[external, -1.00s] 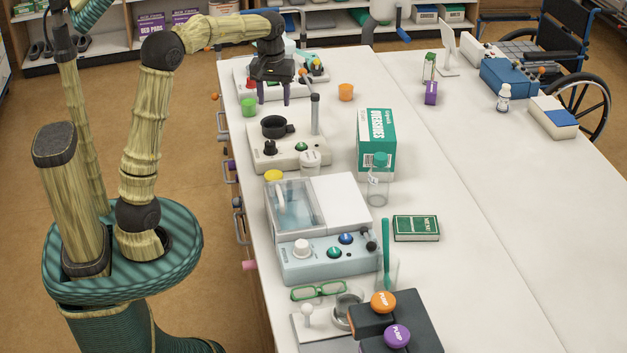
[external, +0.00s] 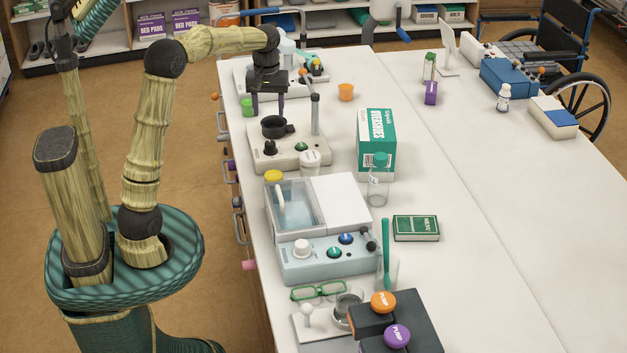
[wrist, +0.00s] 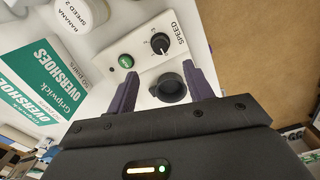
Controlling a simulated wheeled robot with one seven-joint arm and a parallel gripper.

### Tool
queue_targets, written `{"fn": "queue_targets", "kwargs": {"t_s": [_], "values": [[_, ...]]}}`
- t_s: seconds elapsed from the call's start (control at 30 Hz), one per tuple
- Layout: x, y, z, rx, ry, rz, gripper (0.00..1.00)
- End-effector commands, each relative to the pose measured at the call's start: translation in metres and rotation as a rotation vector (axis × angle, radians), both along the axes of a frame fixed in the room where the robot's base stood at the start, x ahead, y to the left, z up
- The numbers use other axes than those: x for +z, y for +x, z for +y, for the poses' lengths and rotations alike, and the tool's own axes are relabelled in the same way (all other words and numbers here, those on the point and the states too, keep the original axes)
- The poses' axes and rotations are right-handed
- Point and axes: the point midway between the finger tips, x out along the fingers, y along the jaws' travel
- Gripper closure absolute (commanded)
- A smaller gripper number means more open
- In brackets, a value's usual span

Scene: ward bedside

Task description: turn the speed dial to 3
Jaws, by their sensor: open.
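The pale mixer (external: 262,160) stands near the table's left edge, with a black cup (external: 273,128) on top. Its black speed dial (external: 270,147) is at the front, beside a green button (external: 301,147). My gripper (external: 268,104) is open and empty, above and behind the black cup. In the wrist view its two purple fingers (wrist: 165,90) are on either side of the cup (wrist: 169,87), with the dial beyond them.
A white jar (external: 310,163) labelled "BANANA SPEED 2" stands against the mixer's front right. A metal post (external: 315,115) rises at the mixer's right. An overshoes box (external: 376,145) stands further right. Green (external: 247,106) and orange (external: 346,92) cups are nearby.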

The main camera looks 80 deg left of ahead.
Motion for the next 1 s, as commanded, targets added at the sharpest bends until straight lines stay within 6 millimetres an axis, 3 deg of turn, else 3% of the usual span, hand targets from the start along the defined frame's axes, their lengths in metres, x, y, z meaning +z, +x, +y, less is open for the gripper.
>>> {"fn": "queue_targets", "kwargs": {"t_s": [0.2,0.6,1.0], "values": [[-0.042,-0.001,0.0,0.0,-0.002,0.004,0.48],[-0.106,-0.001,0.0,0.0,-0.001,0.002,0.48],[-0.116,0.0,0.0,0.0,0.0,0.0,0.48]]}}
